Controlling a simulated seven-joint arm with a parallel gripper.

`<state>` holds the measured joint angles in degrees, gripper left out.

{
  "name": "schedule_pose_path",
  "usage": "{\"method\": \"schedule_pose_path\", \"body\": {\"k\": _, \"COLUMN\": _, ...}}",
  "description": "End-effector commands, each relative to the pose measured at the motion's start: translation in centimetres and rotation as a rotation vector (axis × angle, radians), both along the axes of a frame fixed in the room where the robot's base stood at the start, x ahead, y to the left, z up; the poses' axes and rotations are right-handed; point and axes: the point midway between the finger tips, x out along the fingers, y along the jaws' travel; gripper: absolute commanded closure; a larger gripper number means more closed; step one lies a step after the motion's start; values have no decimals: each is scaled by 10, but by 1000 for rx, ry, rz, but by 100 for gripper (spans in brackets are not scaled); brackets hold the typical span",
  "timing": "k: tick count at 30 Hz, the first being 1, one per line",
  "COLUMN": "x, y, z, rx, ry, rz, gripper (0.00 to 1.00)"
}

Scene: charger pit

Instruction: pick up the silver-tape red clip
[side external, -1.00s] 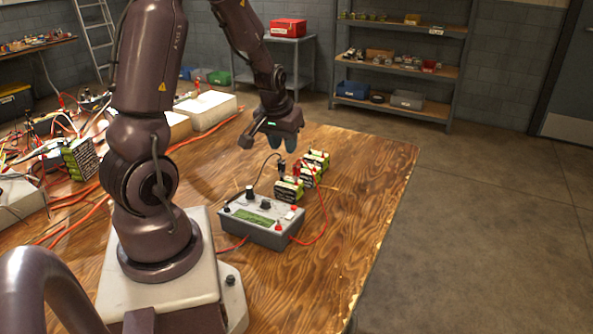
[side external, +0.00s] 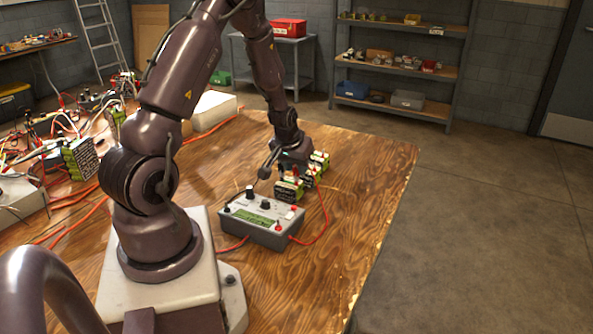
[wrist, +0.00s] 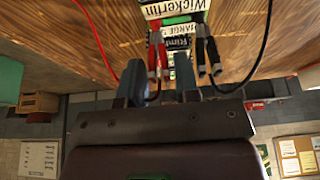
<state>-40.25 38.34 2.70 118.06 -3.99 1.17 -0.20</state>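I see nothing held. In the side external view my gripper (side external: 292,160) is low at the green-and-black battery packs (side external: 289,191), and hides the clips there.
A grey charger box (side external: 258,232) with knobs and a green display stands in front of the packs. A red cable (side external: 323,210) loops to its right and a black cable (wrist: 255,70) arcs in the wrist view. The table's right side is bare wood.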

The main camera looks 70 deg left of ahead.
Motion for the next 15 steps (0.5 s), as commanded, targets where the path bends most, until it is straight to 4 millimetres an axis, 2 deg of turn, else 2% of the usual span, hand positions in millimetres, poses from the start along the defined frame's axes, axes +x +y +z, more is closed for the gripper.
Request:
{"method": "schedule_pose_path", "body": {"k": 4, "x": 4, "y": 4, "z": -16, "rx": -1, "ry": 1, "rz": 0, "gripper": 70}}
{"method": "schedule_pose_path", "body": {"k": 13, "x": 6, "y": 6, "z": -19, "rx": 0, "ry": -1, "rz": 0, "gripper": 70}}
{"method": "schedule_pose_path", "body": {"k": 15, "x": 6, "y": 6, "z": -19, "rx": 0, "ry": 0, "rz": 0, "gripper": 86}}
